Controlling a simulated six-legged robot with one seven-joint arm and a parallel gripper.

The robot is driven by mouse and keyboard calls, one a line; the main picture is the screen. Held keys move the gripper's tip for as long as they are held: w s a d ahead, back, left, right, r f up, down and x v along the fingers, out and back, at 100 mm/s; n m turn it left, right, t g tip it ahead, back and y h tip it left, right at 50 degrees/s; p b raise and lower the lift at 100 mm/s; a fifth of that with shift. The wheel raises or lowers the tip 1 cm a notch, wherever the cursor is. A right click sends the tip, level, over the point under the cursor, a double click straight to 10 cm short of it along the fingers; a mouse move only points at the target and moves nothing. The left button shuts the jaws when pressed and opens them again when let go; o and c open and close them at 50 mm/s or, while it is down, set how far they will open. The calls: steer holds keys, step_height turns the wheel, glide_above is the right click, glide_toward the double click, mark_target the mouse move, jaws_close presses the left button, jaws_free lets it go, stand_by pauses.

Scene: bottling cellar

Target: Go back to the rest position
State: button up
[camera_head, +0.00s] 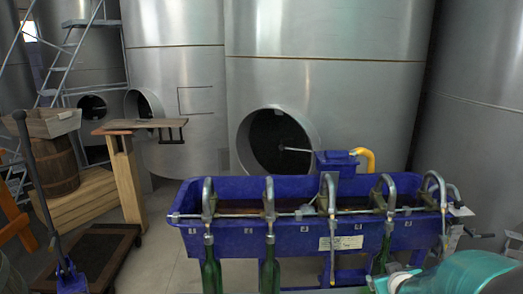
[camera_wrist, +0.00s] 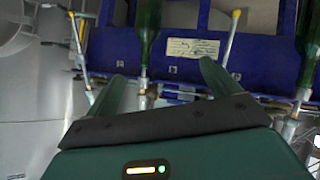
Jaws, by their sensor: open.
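My gripper (camera_wrist: 163,72) shows in the wrist view with its two green fingers spread apart. It is open, and nothing is between the fingers. The blue filling trough (camera_wrist: 195,55) with its white label fills the view beyond the fingers, and a green bottle (camera_wrist: 148,25) at a spout shows behind the gap. The fingers appear apart from both. In the head view the trough (camera_head: 225,240) stands in front, with metal spouts along its front. A teal part of my arm shows at the lower right there; the fingers are not visible in that view.
Green bottles (camera_head: 210,272) hang under some spouts. Large steel tanks (camera_head: 325,85) stand behind the trough. Some floor (camera_head: 160,255) is clear left of the trough.

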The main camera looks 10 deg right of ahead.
steer(key=s+a+r+g+y, duration=0.1)
steer(key=s+a+r, duration=0.1)
steer(key=a+r, duration=0.3)
steer(key=s+a+r+g, duration=0.1)
steer(key=s+a+r, duration=0.2)
steer(key=a, duration=0.5)
steer(key=s+a+r+g+y, duration=0.2)
steer(key=s+a+r+y, duration=0.1)
steer(key=s+a, duration=0.8)
steer(key=shift+s+a+r, duration=0.2)
steer(key=shift+s+a, duration=0.1)
steer(key=shift+a, duration=0.8)
